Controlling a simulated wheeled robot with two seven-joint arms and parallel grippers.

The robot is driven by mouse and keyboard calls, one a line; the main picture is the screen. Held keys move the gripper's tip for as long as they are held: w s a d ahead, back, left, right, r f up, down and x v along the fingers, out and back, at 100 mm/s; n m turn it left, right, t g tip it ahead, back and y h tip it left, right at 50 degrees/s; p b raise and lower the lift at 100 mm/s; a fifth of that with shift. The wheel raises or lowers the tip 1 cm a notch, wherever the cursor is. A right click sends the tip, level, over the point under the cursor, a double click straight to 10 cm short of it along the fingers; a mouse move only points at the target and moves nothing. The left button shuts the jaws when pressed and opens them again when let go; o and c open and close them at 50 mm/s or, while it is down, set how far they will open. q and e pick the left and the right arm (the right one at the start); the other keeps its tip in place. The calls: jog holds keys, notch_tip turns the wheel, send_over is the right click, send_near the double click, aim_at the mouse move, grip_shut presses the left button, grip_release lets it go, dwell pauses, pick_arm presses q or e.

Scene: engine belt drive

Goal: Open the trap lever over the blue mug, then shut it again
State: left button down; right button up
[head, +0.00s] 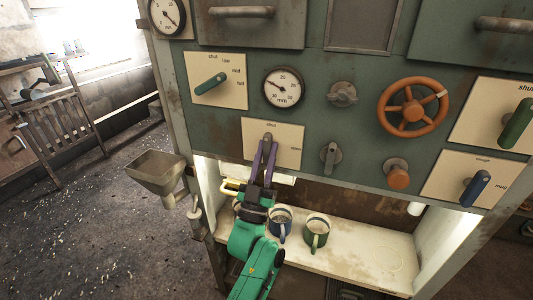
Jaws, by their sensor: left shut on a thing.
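The trap lever (267,138) is on a cream plate (291,133) on the green panel, marked "shut" at the top and "open" at the right. Only its grey upper part shows, near the "shut" mark; the rest is hidden by my gripper. My left gripper (266,150), with purple fingers, is shut on the lever, reaching up from below. The blue mug (286,231) stands upright on the shelf (352,263) below, just right of my left wrist, which is in front of its left side. My right gripper is not in view.
A green mug (317,232) stands right of the blue one. The panel also carries a green lever (210,84), a gauge (283,87), grey knobs, an orange handwheel (412,107) and a blue lever (475,189). A metal hopper (156,170) juts out at left.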

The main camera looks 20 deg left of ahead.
pick_arm(q)
jog(key=c, duration=0.7)
grip_release()
jog(key=shift+f, duration=0.1)
jog(key=b+v, duration=0.3)
jog(key=v, duration=1.1)
jog(key=shift+s+f+b, duration=0.15)
jog(key=shift+b, duration=0.2)
